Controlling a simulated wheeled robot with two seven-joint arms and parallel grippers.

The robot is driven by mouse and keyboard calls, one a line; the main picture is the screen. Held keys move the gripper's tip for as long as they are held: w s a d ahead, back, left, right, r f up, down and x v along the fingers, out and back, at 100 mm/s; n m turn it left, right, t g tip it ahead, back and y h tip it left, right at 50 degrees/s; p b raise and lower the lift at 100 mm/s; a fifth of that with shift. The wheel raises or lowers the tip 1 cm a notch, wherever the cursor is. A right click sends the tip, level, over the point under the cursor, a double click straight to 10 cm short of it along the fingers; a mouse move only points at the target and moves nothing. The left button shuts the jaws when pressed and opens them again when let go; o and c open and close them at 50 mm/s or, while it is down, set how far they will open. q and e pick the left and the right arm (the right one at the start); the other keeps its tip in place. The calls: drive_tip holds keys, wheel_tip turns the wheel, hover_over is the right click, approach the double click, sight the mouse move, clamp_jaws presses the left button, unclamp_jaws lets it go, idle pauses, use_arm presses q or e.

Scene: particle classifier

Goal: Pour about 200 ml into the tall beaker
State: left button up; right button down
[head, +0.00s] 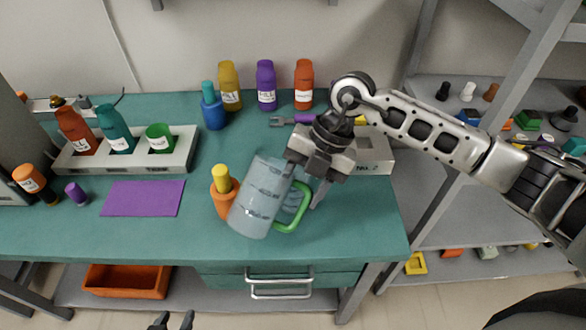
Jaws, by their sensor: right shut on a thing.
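A clear bluish jug (262,200) with dark graduation marks and a green handle (295,212) is over the front right of the green bench, leaning a little. My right gripper (312,182) comes from the right and is shut on the jug at its handle side. The fingers are partly hidden by the jug and handle. A small bluish patch shows behind the handle; I cannot tell whether it is another vessel. I cannot make out any liquid level. My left gripper (172,321) shows only its two fingertips at the bottom edge, apart, with nothing between them.
A white box (375,160) marked No.2 is behind my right gripper. A white rack (175,162) with bottles and a purple mat (143,198) are left. Bottles line the back.

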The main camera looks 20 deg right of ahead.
drive_tip(key=shift+r+g+y, duration=0.3)
drive_tip(key=shift+g+y, duration=0.1)
drive_tip(key=shift+y, duration=0.3)
idle(1.4)
use_arm(q)
drive_tip(key=shift+f+b, duration=0.3)
drive_tip(key=shift+b, duration=0.35)
use_arm(e)
drive_tip(key=shift+f+y, duration=0.25)
drive_tip(key=shift+y, duration=0.15)
use_arm(q)
drive_tip(key=shift+w+d, duration=0.15)
use_arm(e)
drive_tip(key=shift+f+g, duration=0.1)
drive_tip(key=shift+g, duration=0.3)
use_arm(q)
drive_tip(key=shift+f+b, duration=0.35)
drive_tip(key=shift+b, duration=0.4)
use_arm(e)
drive_tip(key=shift+f+y, duration=0.2)
drive_tip(key=shift+y, duration=0.2)
